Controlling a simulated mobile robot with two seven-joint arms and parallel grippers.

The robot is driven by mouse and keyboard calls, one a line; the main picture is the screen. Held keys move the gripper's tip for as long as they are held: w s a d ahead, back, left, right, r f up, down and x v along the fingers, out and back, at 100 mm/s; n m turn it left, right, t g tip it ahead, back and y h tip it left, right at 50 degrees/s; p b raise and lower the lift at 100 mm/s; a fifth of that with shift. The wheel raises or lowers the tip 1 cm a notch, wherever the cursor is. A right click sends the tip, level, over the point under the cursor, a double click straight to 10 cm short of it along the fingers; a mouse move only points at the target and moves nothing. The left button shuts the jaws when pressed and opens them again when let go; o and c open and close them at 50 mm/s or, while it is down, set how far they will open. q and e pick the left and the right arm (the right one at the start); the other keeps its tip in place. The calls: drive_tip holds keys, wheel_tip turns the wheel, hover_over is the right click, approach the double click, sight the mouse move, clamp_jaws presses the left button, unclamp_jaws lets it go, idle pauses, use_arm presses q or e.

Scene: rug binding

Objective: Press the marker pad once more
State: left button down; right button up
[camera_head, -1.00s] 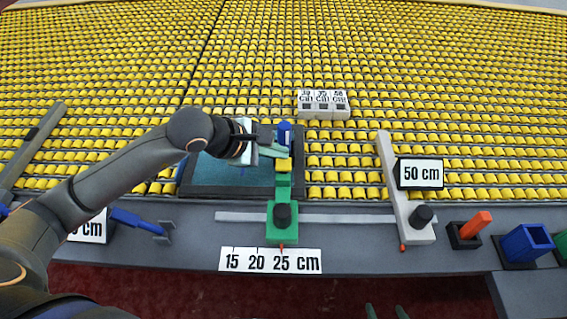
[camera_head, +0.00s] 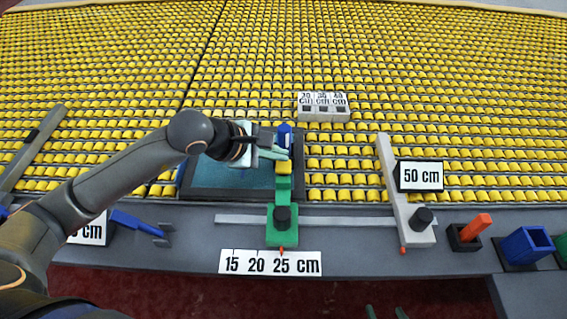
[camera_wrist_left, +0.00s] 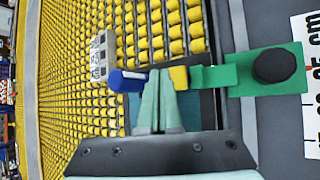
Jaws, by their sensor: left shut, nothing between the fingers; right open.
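A green slide gauge (camera_head: 281,222) with a black knob stands on the grey rail in the head view. Its arm reaches up to a yellow pad (camera_head: 284,168) with a blue marker (camera_head: 284,136) just beyond it. My left gripper (camera_head: 285,154) is shut and empty, with its fingertips at the marker and yellow pad. In the left wrist view the closed fingertips (camera_wrist_left: 160,73) lie between the blue marker (camera_wrist_left: 128,80) and the yellow pad (camera_wrist_left: 179,77); contact cannot be told. The tips of my right gripper (camera_head: 386,312) show apart at the bottom edge of the head view.
A scale label (camera_head: 270,262) lies in front of the green gauge. To the right are a pale gauge (camera_head: 404,210), a 50 cm sign (camera_head: 420,175), an orange piece in a black holder (camera_head: 464,236) and a blue bin (camera_head: 527,245). A teal panel (camera_head: 225,178) lies under my left gripper.

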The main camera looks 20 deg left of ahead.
idle(0.8)
use_arm(q)
drive_tip(key=shift+f+b, duration=0.5)
drive_tip(key=shift+b, duration=0.2)
drive_tip(key=shift+f+b, duration=0.75)
drive_tip(key=shift+b, duration=0.1)
idle(0.6)
drive_tip(key=shift+r+p, duration=0.65)
drive_tip(key=shift+r, duration=0.55)
drive_tip(key=shift+r, duration=0.1)
drive_tip(key=shift+r+p, duration=1.45)
drive_tip(key=shift+r, duration=1)
